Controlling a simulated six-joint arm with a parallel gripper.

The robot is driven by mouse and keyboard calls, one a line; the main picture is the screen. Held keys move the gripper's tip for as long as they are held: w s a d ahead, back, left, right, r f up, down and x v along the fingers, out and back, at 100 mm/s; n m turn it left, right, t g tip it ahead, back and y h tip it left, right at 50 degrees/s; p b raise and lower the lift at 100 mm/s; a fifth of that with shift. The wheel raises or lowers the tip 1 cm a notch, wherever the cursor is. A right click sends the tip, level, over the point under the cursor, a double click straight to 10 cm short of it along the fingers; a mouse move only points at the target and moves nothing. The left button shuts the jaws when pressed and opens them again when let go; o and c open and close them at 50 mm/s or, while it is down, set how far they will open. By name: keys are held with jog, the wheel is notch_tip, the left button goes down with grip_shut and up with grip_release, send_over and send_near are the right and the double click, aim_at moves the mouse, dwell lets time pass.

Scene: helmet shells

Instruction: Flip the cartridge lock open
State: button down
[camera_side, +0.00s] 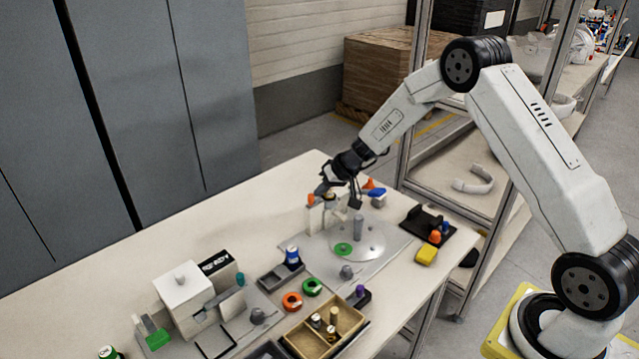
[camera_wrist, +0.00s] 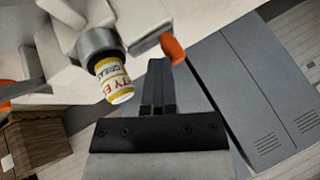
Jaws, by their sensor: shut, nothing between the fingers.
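A yellow and white grease cartridge (camera_wrist: 113,82) sits in a grey metal collar (camera_wrist: 97,45) on a pale fixture in the wrist view. An orange-tipped lever (camera_wrist: 173,48) projects from the fixture beside the collar; it seems to be the cartridge lock. My gripper (camera_wrist: 159,66) is shut and empty, its fingertips close to the orange tip. I cannot tell whether they touch. In the side view my gripper (camera_side: 322,189) is over the fixture (camera_side: 316,217) at the table's back, near one orange tip (camera_side: 311,200). The wrist and fingers partly hide the cartridge there.
A round grey plate (camera_side: 370,243) with an upright grey post (camera_side: 358,228) stands in front of the fixture. A second orange part (camera_side: 370,183) and a blue part (camera_side: 377,192) are right of my gripper. A wooden tray (camera_side: 350,318) is at the front. The table's left back is clear.

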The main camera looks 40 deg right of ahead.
jog(key=shift+a+r, duration=0.15)
jog(key=shift+a, duration=0.4)
jog(key=d+v, duration=0.1)
jog(key=v, duration=0.9)
dwell(0.4)
jog(key=s+a+n+g+h, duration=0.1)
jog(key=s+a, duration=0.4)
jog(key=s, duration=0.7)
jog(key=s+a+n+g+h, duration=0.1)
jog(key=s+a, duration=0.5)
jog(key=s, duration=0.6)
jog(key=shift+g+h, duration=0.8)
jog(key=shift+h, duration=0.2)
